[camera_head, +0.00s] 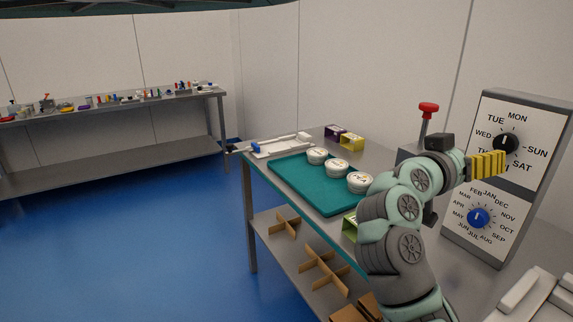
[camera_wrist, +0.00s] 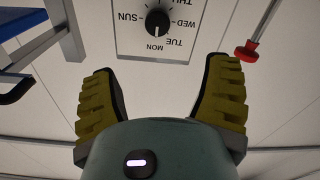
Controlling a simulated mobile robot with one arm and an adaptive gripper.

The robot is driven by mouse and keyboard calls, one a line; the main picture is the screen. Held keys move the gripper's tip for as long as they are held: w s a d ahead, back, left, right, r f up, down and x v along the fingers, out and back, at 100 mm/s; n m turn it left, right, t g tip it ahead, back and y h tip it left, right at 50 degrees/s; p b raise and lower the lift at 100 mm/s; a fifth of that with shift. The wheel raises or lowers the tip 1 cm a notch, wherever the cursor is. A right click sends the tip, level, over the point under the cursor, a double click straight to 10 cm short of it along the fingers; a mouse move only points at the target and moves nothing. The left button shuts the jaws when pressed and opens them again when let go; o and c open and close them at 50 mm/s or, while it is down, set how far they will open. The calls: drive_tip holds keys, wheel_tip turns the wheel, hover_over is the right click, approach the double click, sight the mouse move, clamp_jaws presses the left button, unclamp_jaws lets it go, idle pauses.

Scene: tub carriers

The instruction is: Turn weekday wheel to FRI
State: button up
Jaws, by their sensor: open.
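The weekday wheel (camera_head: 505,143) is a black round knob on the upper white plate of a grey upright panel (camera_head: 527,97). Day names ring it, with MON at the top and SUN at the right; FRI is hidden behind my gripper in the head view. My gripper (camera_head: 488,164) is in front of the panel, apart from the wheel. Its yellow fingers stand wide and empty in the wrist view (camera_wrist: 161,68).
A blue month wheel (camera_head: 479,217) sits lower on the same panel. A red-topped lever (camera_head: 429,108) stands left of the panel and shows at the right in the wrist view. A teal tray (camera_head: 300,187) with round white tubs lies on the table. Blue floor is clear at left.

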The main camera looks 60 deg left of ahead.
sight(503, 144)
drive_tip(key=w+p, duration=0.1)
drive_tip(key=w, duration=0.3)
drive_tip(key=w+d+p, duration=0.1)
drive_tip(key=w+p, duration=0.1)
drive_tip(key=w, duration=0.3)
drive_tip(key=w+p, duration=0.1)
drive_tip(key=w, duration=0.4)
drive_tip(key=shift+w+d, duration=0.2)
drive_tip(key=shift+w+f+p, duration=0.2)
drive_tip(key=shift+w+p, duration=0.1)
drive_tip(key=shift+w, duration=0.3)
drive_tip(key=c, duration=1.2)
